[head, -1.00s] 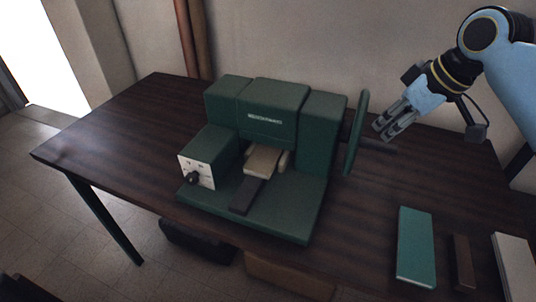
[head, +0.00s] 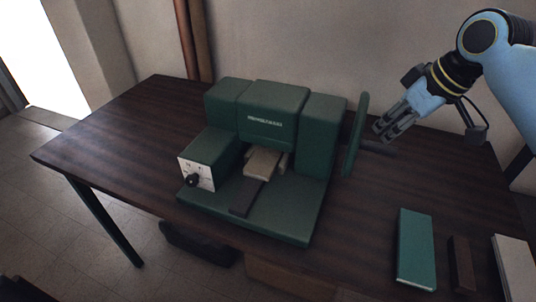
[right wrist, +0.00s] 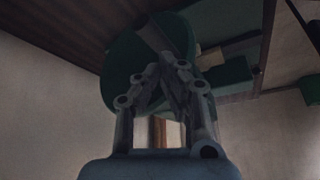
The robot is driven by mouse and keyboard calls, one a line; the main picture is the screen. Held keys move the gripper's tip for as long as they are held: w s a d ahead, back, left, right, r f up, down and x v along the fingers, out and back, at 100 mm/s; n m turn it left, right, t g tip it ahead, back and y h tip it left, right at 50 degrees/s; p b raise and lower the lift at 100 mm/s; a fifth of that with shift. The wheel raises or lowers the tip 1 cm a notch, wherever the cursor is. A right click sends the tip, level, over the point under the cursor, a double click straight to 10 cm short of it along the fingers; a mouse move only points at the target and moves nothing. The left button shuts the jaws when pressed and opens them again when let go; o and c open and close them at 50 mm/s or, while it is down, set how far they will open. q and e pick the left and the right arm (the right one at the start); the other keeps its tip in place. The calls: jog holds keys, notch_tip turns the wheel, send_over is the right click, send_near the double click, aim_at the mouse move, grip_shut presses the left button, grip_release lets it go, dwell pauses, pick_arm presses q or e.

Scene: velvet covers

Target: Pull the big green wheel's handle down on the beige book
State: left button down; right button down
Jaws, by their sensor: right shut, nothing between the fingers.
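The green press stands on the dark wooden table. Its big green wheel (head: 357,134) shows nearly edge-on at the press's right side, and as a disc in the right wrist view (right wrist: 118,68). The wheel's dark handle (head: 381,148) sticks out to the right. In the right wrist view the handle (right wrist: 153,34) reaches toward the camera. The beige book (head: 262,163) lies in the press opening, partly under the green head. My right gripper (head: 380,132) is shut and empty, right of the wheel and close to the handle; I cannot tell if they touch. My left gripper is not in view.
A teal book (head: 416,248), a dark brown book (head: 462,263) and a pale book (head: 514,268) lie at the table's front right. A white control box face with a black knob (head: 192,180) is at the press's front left. The table's left part is clear.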

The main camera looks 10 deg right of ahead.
aim_at(381, 148)
jog(key=shift+f, duration=0.25)
jog(key=shift+f+b, duration=0.35)
jog(key=shift+f, duration=0.3)
jog(key=shift+s+a+f, duration=0.1)
jog(key=shift+s+f, duration=0.1)
jog(key=shift+f, duration=0.45)
jog(key=shift+s+f, duration=0.1)
jog(key=shift+f, duration=0.35)
